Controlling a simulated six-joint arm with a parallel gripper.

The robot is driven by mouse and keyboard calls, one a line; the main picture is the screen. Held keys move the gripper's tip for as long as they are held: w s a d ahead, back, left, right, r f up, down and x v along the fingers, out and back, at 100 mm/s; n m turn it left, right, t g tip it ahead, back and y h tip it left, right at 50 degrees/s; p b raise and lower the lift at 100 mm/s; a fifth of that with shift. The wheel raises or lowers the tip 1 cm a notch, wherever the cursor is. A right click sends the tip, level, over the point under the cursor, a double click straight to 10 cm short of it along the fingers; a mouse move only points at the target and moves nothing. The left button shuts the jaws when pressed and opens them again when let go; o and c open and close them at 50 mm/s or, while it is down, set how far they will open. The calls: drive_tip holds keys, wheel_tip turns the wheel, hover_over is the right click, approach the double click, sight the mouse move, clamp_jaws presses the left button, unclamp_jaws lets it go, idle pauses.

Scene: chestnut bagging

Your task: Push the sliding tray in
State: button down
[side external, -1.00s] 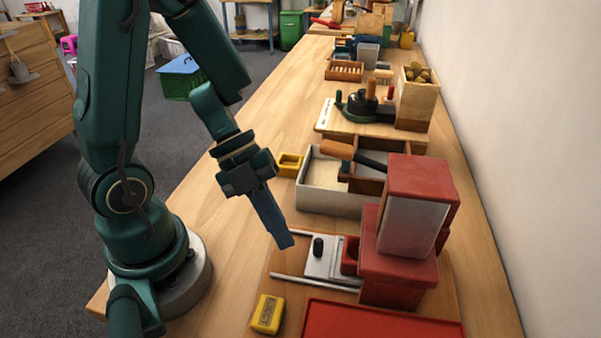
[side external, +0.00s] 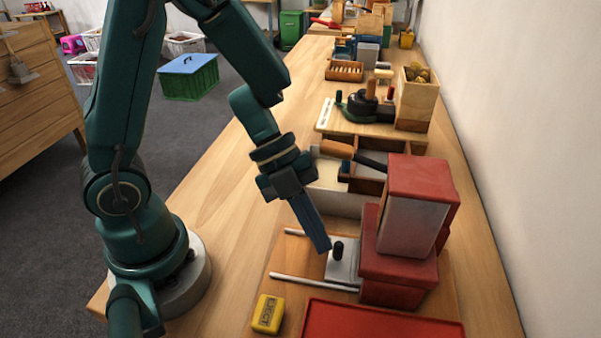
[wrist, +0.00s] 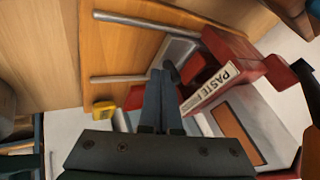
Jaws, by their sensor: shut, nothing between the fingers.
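The sliding tray (side external: 343,266) is a pale metal plate with an upright black knob (side external: 338,250). It lies between two metal rails (side external: 312,283) and its right part is under the red machine (side external: 400,262). My gripper (side external: 325,247) is shut and empty, pointing down, with its tips at the left side of the knob. I cannot tell whether they touch. In the wrist view, my blue fingers (wrist: 160,103) are together and reach toward the tray (wrist: 177,52) beside the red machine (wrist: 232,60), which bears a "PASTE" label.
A yellow block (side external: 268,313) sits in front of the rails at left. A red tray (side external: 380,321) lies at the front. A pale bin (side external: 338,203) with a wooden-handled tool stands behind. The bench left of the rails is clear.

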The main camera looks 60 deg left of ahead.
drive_tip(key=shift+w+d, duration=0.25)
drive_tip(key=shift+d, duration=0.05)
drive_tip(key=s+a, duration=0.2)
drive_tip(key=s, duration=0.1)
drive_tip(key=shift+s+a, duration=0.1)
drive_tip(key=shift+a, duration=0.25)
drive_tip(key=v, duration=1)
drive_tip(key=shift+s, duration=0.2)
